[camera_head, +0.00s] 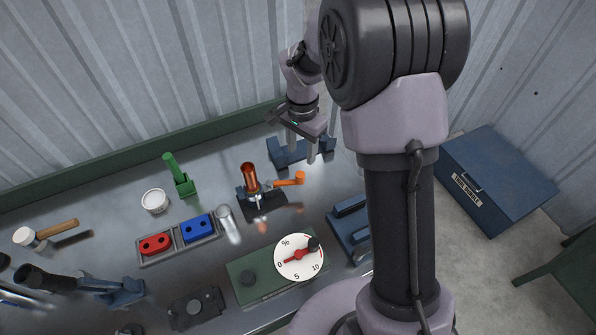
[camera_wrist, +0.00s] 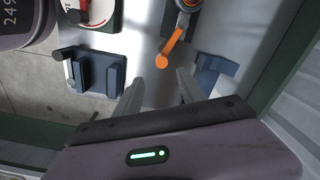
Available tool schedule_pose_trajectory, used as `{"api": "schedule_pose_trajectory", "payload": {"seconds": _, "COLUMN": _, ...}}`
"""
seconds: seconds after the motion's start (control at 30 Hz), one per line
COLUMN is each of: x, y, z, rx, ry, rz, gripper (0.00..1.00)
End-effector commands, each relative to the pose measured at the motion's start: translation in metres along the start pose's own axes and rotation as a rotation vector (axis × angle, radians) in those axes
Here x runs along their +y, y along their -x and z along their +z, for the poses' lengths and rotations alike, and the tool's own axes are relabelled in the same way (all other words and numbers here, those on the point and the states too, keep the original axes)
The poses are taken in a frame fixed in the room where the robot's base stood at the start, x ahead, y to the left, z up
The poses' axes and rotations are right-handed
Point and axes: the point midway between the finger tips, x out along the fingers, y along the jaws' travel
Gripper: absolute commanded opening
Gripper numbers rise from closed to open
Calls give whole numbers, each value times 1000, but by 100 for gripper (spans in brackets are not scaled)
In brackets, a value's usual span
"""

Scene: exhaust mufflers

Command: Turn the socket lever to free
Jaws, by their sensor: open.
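The socket (camera_head: 262,203) is a dark block on the bench with an upright copper-coloured tube (camera_head: 250,176) in it. The orange socket lever (camera_head: 290,181) sticks out to the right of the tube in the head view. In the wrist view the lever (camera_wrist: 170,48) shows at the top centre, with its round knob towards my gripper. My gripper (camera_wrist: 160,88) is open and empty, with the knob ahead of the gap between its fingertips. In the head view my gripper (camera_head: 301,156) hangs behind and above the lever, apart from it. Markings on the socket are too small to read.
A blue cradle (camera_head: 288,152) stands behind the lever, close to my fingers, and another blue holder (camera_head: 350,228) is at right. A dial gauge (camera_head: 299,257) sits in front. A tray (camera_head: 180,242) holds red and blue blocks.

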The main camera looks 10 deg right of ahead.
Motion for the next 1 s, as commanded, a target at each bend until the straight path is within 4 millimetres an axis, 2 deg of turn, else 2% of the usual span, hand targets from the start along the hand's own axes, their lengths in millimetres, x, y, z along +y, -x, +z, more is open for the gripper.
{"api": "schedule_pose_trajectory", "payload": {"seconds": 0.03, "x": 0, "y": -15, "z": 0, "rx": -2, "ry": 0, "rz": 3, "gripper": 47}}
{"api": "schedule_pose_trajectory", "payload": {"seconds": 0.2, "x": 1, "y": -56, "z": 1, "rx": -2, "ry": 1, "rz": 3, "gripper": 47}}
{"api": "schedule_pose_trajectory", "payload": {"seconds": 0.43, "x": 0, "y": -98, "z": 0, "rx": -1, "ry": 0, "rz": 1, "gripper": 47}}
{"api": "schedule_pose_trajectory", "payload": {"seconds": 0.6, "x": 0, "y": -112, "z": 0, "rx": 0, "ry": 0, "rz": 0, "gripper": 47}}
{"api": "schedule_pose_trajectory", "payload": {"seconds": 0.9, "x": 0, "y": -114, "z": 0, "rx": 0, "ry": 0, "rz": -1, "gripper": 47}}
{"api": "schedule_pose_trajectory", "payload": {"seconds": 1.0, "x": 0, "y": -114, "z": 0, "rx": 0, "ry": 0, "rz": -1, "gripper": 27}}
